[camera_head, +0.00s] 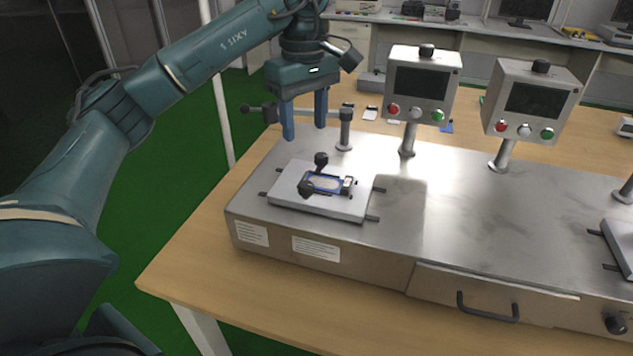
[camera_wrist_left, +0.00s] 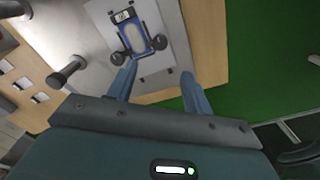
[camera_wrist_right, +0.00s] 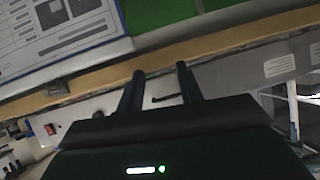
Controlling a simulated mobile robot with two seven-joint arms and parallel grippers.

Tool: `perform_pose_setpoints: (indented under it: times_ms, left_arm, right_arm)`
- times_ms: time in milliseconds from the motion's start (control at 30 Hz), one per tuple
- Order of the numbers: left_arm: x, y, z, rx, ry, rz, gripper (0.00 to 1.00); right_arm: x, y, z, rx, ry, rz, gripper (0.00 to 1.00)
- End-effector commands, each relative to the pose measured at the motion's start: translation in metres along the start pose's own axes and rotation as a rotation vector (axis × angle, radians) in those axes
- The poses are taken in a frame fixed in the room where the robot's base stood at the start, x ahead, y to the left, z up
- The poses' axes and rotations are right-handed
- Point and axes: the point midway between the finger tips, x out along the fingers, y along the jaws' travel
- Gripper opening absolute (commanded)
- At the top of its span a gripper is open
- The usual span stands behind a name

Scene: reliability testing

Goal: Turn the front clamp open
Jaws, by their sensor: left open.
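A small blue-framed fixture (camera_head: 325,183) lies on a white plate (camera_head: 342,206) on the metal bench unit. In the left wrist view the front clamp (camera_wrist_left: 159,42) is at the right and the rear clamp (camera_wrist_left: 118,58) at the left. My left gripper (camera_head: 305,131) is open and empty, fingers down, above and behind the clamps, touching neither. My right gripper (camera_wrist_right: 160,70) shows only in its wrist view, fingers apart and empty.
Two screen boxes (camera_head: 423,88) (camera_head: 531,103) on stands rise to the right. A drawer (camera_head: 492,298) is in the unit's front.

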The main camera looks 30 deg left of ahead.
Motion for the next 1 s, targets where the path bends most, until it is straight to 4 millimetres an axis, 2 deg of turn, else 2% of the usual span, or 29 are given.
perform_pose_setpoints:
  times_ms: [267, 400, 600, 800, 1000]
  left_arm:
    - [0.053, -0.001, 0.002, 0.001, -0.007, -0.006, 0.50]
    - [0.081, -0.001, 0.002, 0.000, -0.005, -0.005, 0.50]
    - [0.112, -0.001, 0.002, 0.001, -0.005, -0.003, 0.50]
    - [0.126, 0.000, 0.002, 0.000, -0.004, 0.000, 0.50]
    - [0.128, 0.000, 0.002, 0.000, -0.004, 0.001, 0.50]
  right_arm:
    - [0.008, -0.003, 0.012, 0.037, 0.007, -0.009, 0.36]
    - [0.009, -0.004, 0.012, 0.052, 0.012, -0.010, 0.36]
    - [0.008, -0.001, 0.009, 0.051, 0.014, -0.005, 0.36]
    - [0.008, -0.001, 0.009, 0.049, 0.013, -0.004, 0.36]
    - [0.007, 0.000, 0.010, 0.046, 0.013, -0.004, 0.36]
